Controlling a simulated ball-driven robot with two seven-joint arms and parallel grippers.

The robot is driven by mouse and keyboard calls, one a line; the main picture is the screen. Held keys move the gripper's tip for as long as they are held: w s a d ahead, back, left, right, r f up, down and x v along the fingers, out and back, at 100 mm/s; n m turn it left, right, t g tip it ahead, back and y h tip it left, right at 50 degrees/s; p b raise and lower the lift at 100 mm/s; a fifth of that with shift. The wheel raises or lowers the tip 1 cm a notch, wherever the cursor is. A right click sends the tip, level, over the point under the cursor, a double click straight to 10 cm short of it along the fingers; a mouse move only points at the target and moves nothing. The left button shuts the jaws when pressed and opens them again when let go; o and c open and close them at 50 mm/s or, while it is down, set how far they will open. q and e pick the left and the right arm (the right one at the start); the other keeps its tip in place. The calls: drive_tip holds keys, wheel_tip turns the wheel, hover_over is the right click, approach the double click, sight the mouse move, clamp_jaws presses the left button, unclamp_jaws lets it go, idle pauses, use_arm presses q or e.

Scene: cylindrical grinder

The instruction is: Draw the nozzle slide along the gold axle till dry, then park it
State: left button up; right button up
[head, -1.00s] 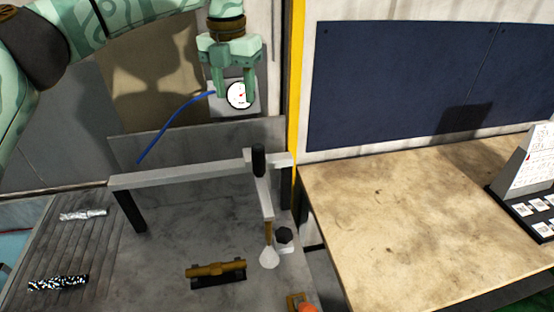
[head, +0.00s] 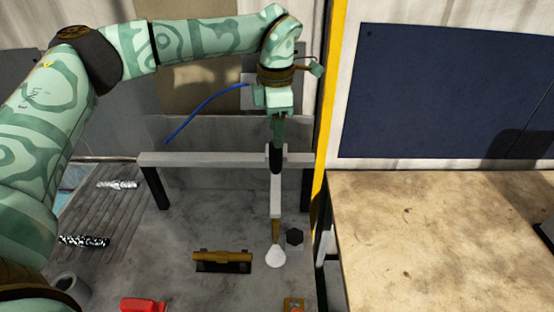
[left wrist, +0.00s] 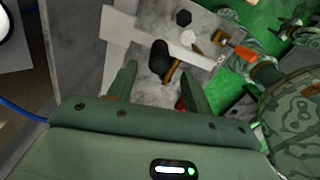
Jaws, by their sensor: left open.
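The nozzle slide (head: 275,195) hangs from the pale rail (head: 205,159). It has a black handle (head: 275,160) on top and a brass nozzle at its lower end, with a white cone of spray (head: 275,258) below. The gold axle (head: 222,256) lies in a black cradle just left of the spray. My left gripper (head: 278,140) is directly above the handle, pointing down. In the left wrist view its fingers (left wrist: 158,75) are apart, with the black handle (left wrist: 160,56) showing between and beyond the tips; contact cannot be told. My right gripper is out of view.
A black hexagonal knob (head: 294,236) stands right of the spray. Two patterned bars (head: 118,184) lie on the grooved plate at left. A red object (head: 143,305) is at the front. A yellow post (head: 333,95) and wooden bench (head: 440,240) bound the right.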

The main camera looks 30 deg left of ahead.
sight(275, 159)
use_arm(q)
wheel_tip(275, 159, down, 9)
drive_tip(key=shift+a+f, duration=0.1)
drive_tip(key=shift+f, duration=0.05)
clamp_jaws()
